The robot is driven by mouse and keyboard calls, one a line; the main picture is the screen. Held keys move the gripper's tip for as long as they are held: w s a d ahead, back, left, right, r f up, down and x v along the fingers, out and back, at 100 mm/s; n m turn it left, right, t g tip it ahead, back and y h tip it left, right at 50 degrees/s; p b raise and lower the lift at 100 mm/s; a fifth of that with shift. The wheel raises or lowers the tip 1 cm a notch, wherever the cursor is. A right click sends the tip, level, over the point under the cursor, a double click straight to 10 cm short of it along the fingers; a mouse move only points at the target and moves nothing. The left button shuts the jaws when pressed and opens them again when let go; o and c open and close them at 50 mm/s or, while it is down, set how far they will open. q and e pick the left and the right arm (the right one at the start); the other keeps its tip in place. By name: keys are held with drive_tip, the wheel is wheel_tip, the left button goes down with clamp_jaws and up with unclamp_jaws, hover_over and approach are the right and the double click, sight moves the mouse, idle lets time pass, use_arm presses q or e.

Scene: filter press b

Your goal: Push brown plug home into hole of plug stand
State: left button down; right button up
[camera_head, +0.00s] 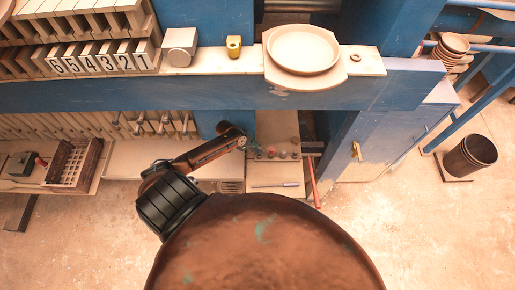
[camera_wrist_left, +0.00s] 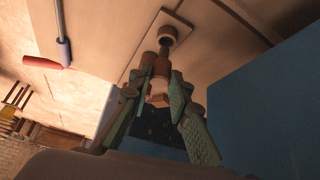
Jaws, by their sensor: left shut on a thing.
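In the left wrist view my left gripper (camera_wrist_left: 160,88) is shut on the brown plug (camera_wrist_left: 161,67), whose sides show between the two green-grey fingers. The plug points at a round dark hole with a pale rim (camera_wrist_left: 167,36) on the plug stand (camera_wrist_left: 150,45). The plug's end is very close to the rim; I cannot tell whether it is in the hole. In the head view my left gripper (camera_head: 252,148) is at the left end of a row of small plugs on the pale shelf, and the held plug is too small to make out. My right gripper is not in view.
A pen-like tool (camera_head: 275,185) lies on the shelf in front of the plug row. A red bar (camera_head: 313,180) stands to its right. A blue panel (camera_wrist_left: 270,110) is close on the right in the wrist view.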

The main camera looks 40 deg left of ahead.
use_arm(q)
drive_tip(key=shift+f+b, duration=0.5)
drive_tip(key=shift+f, duration=0.1)
drive_tip(key=shift+f+b, duration=0.7)
drive_tip(key=shift+f, duration=0.2)
drive_tip(key=c, duration=1.7)
unclamp_jaws()
drive_tip(key=shift+c, duration=0.2)
drive_tip(key=shift+a+r, duration=0.1)
drive_tip(key=shift+r, duration=0.05)
drive_tip(key=v, duration=1.1)
drive_tip(key=shift+s+a+r, duration=0.1)
drive_tip(key=shift+s+r, duration=0.1)
drive_tip(key=shift+r, duration=0.1)
